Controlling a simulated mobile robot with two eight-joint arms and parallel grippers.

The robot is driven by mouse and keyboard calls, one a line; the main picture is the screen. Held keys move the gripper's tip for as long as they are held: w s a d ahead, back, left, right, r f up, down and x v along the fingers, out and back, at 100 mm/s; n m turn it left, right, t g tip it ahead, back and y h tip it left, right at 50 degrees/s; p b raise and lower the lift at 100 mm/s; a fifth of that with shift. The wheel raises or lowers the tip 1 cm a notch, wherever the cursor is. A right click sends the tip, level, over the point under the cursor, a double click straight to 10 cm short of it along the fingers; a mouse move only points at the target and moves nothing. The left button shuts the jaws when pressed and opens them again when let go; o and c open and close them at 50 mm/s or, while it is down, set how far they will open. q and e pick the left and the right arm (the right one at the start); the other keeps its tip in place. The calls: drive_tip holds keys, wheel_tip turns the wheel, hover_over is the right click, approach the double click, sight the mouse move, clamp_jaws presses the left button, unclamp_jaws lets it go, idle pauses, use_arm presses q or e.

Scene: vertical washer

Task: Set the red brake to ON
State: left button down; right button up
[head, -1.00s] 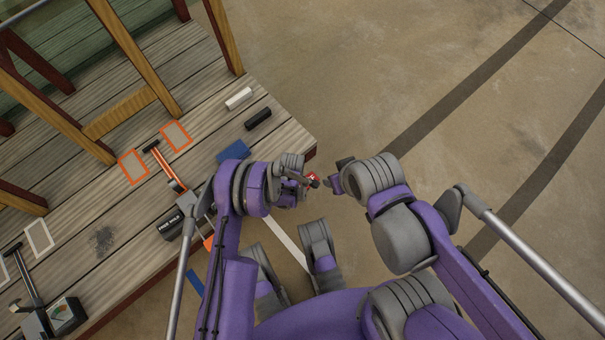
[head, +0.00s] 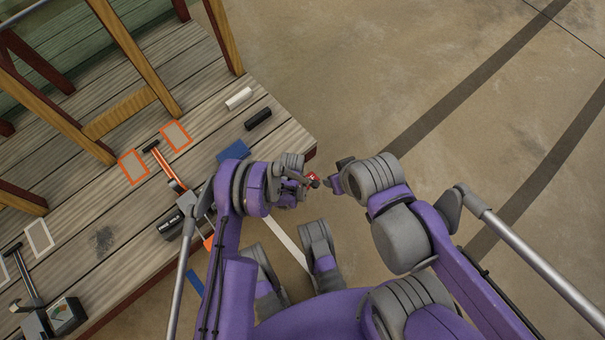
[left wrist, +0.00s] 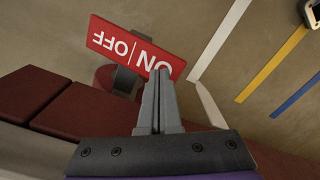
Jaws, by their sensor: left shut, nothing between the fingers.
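The red brake's plate (left wrist: 136,50), lettered ON and OFF in white, appears upside down in the left wrist view. A grey bar (left wrist: 128,78) shows just below it, over a round red part (left wrist: 112,80). My left gripper (left wrist: 160,78) is shut and empty, its tips at the plate's lower edge in the picture. I cannot tell whether they touch it. In the head view, a small red part (head: 312,177) shows beside my left gripper (head: 306,181), mostly hidden by it. My right gripper (head: 338,180) is just to the right; its jaws are unclear.
A wooden platform (head: 110,270) lies at left, with posts and an orange lever (head: 168,172) between orange-framed plates. White (head: 239,98) and black (head: 258,119) blocks lie near its edge. Another lever with a gauge (head: 63,315) stands lower left. Open floor (head: 400,70) is at right.

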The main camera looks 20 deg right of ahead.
use_arm(q)
drive_tip(key=shift+f, duration=1.35)
idle(0.9)
drive_tip(key=shift+r+p, duration=1.85)
drive_tip(key=shift+r, duration=1.7)
drive_tip(key=shift+f, duration=0.1)
